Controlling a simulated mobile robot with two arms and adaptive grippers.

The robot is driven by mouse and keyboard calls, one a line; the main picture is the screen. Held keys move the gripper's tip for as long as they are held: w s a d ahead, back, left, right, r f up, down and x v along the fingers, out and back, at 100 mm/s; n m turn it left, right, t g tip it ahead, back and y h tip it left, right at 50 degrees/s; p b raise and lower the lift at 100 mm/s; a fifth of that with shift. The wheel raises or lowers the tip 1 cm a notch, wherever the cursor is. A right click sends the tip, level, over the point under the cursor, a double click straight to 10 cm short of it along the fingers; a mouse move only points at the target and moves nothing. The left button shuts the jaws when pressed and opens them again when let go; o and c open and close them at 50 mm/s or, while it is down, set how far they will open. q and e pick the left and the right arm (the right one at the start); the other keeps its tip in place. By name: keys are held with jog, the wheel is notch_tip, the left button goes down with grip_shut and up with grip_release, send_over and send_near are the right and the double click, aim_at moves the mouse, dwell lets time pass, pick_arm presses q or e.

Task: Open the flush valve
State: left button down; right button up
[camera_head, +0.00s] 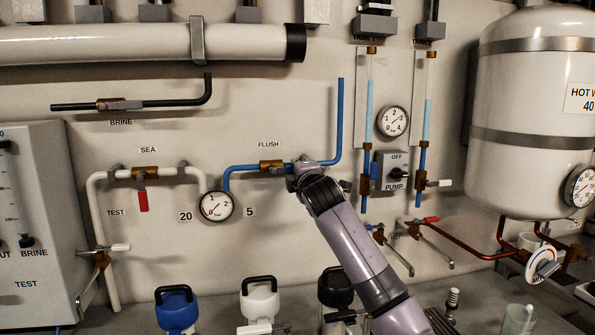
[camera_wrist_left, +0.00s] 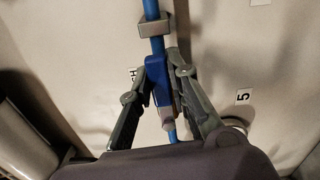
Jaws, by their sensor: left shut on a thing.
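The brass flush valve (camera_head: 271,166) sits on the blue pipe (camera_head: 240,169) under the FLUSH label in the head view. My left gripper (camera_head: 303,166) is at the pipe just right of the valve body. In the left wrist view, the fingers of my left gripper (camera_wrist_left: 160,88) are closed around a blue handle (camera_wrist_left: 157,76), one on each side. The handle appears roughly in line with the blue pipe (camera_wrist_left: 151,10). In the head view my gripper hides the handle. My right gripper is not seen.
A round gauge (camera_head: 217,205) hangs below left of the valve. The SEA valve with a red handle (camera_head: 142,200) is further left. The pump switch box (camera_head: 391,170) is to the right. Blue (camera_head: 177,309) and white (camera_head: 260,300) containers stand below.

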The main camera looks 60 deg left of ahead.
pick_arm(q)
jog(key=c, duration=1.6)
grip_release()
jog(key=shift+r, duration=0.35)
jog(key=shift+o, duration=0.4)
jog(key=shift+f, duration=0.1)
jog(key=v, duration=1.2)
